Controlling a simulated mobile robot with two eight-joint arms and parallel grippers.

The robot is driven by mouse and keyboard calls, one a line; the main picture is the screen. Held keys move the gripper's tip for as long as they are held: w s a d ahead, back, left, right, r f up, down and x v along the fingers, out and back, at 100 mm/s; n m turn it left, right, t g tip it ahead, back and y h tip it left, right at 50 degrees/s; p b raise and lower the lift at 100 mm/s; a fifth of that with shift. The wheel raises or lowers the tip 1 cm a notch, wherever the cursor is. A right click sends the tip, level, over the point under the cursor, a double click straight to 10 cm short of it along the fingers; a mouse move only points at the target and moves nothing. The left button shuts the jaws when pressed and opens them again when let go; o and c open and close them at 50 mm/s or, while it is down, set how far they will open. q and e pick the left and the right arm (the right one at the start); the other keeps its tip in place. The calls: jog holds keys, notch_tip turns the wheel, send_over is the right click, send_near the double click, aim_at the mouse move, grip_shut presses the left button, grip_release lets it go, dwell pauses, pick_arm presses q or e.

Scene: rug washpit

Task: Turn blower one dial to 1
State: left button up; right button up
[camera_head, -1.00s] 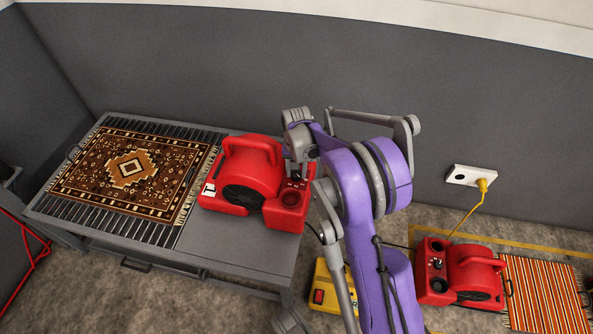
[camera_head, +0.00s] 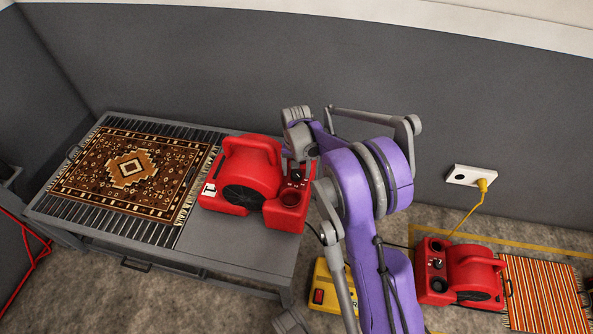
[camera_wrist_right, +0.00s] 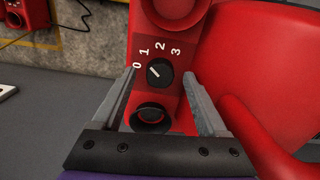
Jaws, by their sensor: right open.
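The red blower marked 1 (camera_head: 252,170) stands on the grey grated table, with its control panel at its right end. In the right wrist view its black dial (camera_wrist_right: 160,72) has 0, 1, 2 and 3 printed around it. The dial's white mark is on its left half; I cannot tell the exact number it points at. My right gripper (camera_wrist_right: 159,75) is open, one finger on each side of the dial, holding nothing. In the head view, my right wrist hangs above the panel and the dial (camera_head: 296,175) shows beneath it. My left gripper is out of view.
A patterned rug (camera_head: 134,170) lies on the table (camera_head: 215,255). A second red blower (camera_head: 460,272), a yellow box (camera_head: 322,290) and a striped rug (camera_head: 541,290) are on the floor. A wall socket (camera_head: 460,175) holds a yellow plug. A dark wall stands behind the table.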

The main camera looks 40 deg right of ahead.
aim_at(296, 174)
pick_arm(q)
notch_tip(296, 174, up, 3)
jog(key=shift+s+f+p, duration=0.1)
jog(key=shift+p, duration=1)
pick_arm(e)
notch_tip(296, 174, up, 10)
jog(key=shift+r, duration=0.15)
jog(key=s+a+r+n+t, duration=0.2)
jog(key=s+a+n+t, duration=0.5)
jog(key=s+a, duration=1.5)
pick_arm(q)
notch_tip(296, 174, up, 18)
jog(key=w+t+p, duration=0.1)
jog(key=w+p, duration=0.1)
jog(key=p, duration=1.4)
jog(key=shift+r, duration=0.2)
pick_arm(e)
notch_tip(296, 174, up, 19)
jog(key=d+n+g, duration=0.1)
jog(key=n, duration=0.1)
jog(key=shift+w+d+f+g, duration=0.15)
jog(key=shift+w+f+g, duration=0.05)
jog(key=shift+g, duration=0.1)
